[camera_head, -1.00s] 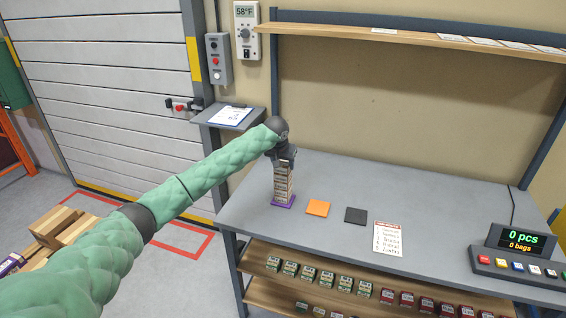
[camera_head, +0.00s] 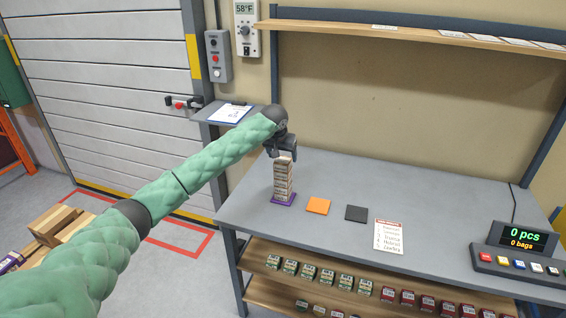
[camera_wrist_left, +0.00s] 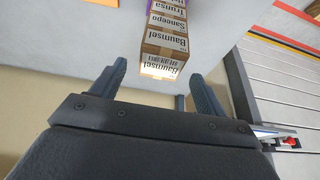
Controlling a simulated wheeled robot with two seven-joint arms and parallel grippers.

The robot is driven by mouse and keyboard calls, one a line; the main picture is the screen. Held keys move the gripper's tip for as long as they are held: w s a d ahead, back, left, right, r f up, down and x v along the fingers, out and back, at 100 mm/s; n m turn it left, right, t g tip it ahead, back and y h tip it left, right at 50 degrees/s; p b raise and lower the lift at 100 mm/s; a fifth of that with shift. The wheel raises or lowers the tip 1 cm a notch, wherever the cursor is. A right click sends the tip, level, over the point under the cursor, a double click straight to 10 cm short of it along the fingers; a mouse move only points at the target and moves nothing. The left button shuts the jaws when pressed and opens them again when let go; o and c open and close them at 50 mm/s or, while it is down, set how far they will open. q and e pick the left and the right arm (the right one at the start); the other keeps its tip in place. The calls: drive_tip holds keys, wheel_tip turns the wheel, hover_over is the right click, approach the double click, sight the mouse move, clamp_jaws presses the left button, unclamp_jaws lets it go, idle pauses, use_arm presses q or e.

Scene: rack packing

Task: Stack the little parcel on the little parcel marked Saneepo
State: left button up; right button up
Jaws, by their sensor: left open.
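A tower of little parcels (camera_head: 284,180) stands upright on a purple mat (camera_head: 283,199) at the left of the grey table. In the left wrist view the top parcel, marked Baumsel (camera_wrist_left: 166,42), rests directly on the parcel marked Saneepo (camera_wrist_left: 168,27). A parcel marked Trunsa (camera_wrist_left: 168,11) lies below that one; lower ones are cut off. My left gripper (camera_head: 282,154) is open just above the top of the tower, and its fingers (camera_wrist_left: 157,73) hold nothing. My right gripper is not in view.
An orange mat (camera_head: 318,206), a black mat (camera_head: 356,214) and a printed list (camera_head: 388,235) lie right of the tower. A counter box (camera_head: 519,248) reading 0 pcs stands at the right. Small boxes line a lower shelf (camera_head: 262,262). The table's back is clear.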

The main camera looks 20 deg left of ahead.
use_arm(q)
drive_tip(key=b+v, duration=0.2)
drive_tip(key=v, duration=0.6)
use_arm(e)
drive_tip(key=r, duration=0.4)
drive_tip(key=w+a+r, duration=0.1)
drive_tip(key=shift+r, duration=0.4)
use_arm(q)
drive_tip(key=shift+r, duration=0.1)
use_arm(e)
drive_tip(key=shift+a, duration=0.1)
